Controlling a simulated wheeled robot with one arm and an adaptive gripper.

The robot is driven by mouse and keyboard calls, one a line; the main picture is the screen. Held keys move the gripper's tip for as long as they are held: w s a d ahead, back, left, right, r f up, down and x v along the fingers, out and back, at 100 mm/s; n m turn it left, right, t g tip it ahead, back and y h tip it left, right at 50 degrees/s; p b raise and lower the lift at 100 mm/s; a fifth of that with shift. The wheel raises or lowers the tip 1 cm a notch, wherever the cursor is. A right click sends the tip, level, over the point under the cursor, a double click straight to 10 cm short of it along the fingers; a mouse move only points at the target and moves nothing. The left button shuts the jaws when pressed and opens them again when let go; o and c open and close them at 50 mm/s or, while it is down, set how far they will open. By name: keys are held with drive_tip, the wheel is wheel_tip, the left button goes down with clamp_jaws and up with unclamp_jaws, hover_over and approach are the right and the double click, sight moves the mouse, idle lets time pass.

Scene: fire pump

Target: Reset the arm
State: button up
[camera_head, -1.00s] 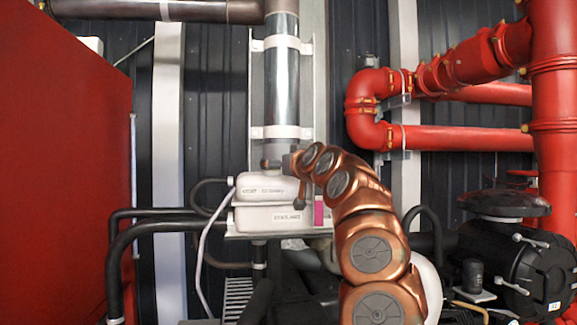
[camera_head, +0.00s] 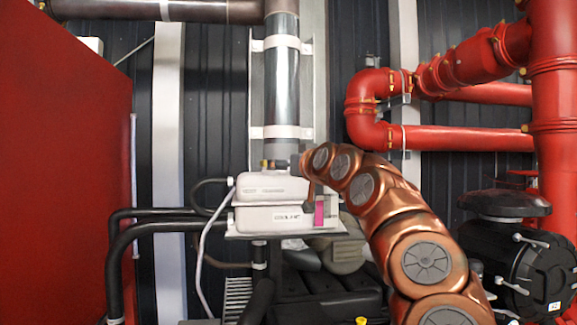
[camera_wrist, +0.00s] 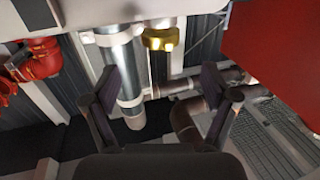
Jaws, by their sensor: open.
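My gripper (camera_wrist: 160,88) shows in the wrist view with its two dark fingers spread wide and nothing between them. A silver pipe (camera_wrist: 122,65) and a brass-coloured cap (camera_wrist: 160,40) lie beyond the fingers. In the head view my copper arm curves up from the lower right, and its end is close to the right side of the white tank (camera_head: 272,188). The gripper's fingers cannot be made out there. The brass cap also shows on top of the tank in the head view (camera_head: 268,164).
The silver vertical pipe (camera_head: 281,85) rises behind the tank. Red pipes (camera_head: 450,138) run at the right, above a black round housing (camera_head: 515,255). A red panel (camera_head: 60,170) fills the left. Black hoses (camera_head: 150,228) run left of the tank.

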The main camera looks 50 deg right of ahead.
idle(0.3)
